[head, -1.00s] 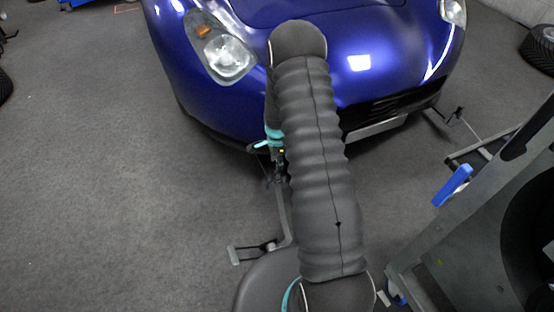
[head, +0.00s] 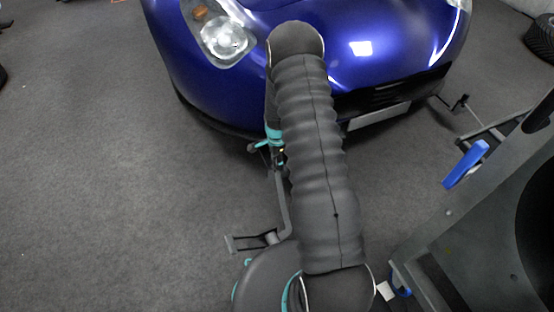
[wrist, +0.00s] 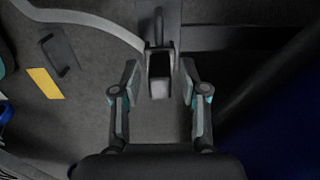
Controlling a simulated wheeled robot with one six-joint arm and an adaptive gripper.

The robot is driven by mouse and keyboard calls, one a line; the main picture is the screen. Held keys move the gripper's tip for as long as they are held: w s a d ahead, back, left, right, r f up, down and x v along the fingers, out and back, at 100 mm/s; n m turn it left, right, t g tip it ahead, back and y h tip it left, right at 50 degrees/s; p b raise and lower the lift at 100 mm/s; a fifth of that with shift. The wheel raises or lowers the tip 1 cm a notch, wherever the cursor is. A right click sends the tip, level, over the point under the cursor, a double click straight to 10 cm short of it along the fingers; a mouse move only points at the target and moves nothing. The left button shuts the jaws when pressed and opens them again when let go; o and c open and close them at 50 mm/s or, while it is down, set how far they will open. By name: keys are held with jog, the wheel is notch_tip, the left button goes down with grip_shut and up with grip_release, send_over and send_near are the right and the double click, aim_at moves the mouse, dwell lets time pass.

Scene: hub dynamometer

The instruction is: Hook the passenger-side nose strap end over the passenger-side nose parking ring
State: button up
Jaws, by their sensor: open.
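My gripper (wrist: 160,68) is open, with one finger on each side of a small grey box-like fitting (wrist: 160,88) in the wrist view. The fitting hangs from or joins a narrow upright piece; I cannot tell whether it is the strap end or the parking ring. Neither finger visibly touches it. In the head view my arm hides most of the gripper, which shows only as a teal and dark part (head: 272,145) by the car's nose. The blue car (head: 385,45) stands ahead.
A grey machine (head: 460,235) with a blue handle (head: 466,164) stands close on the right. Left floor is clear.

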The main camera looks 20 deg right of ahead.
jog(key=shift+c, duration=0.3)
grip_shut()
jog(key=shift+r, duration=0.75)
dwell(0.3)
jog(key=shift+r+p, duration=1.15)
jog(key=shift+r, duration=0.75)
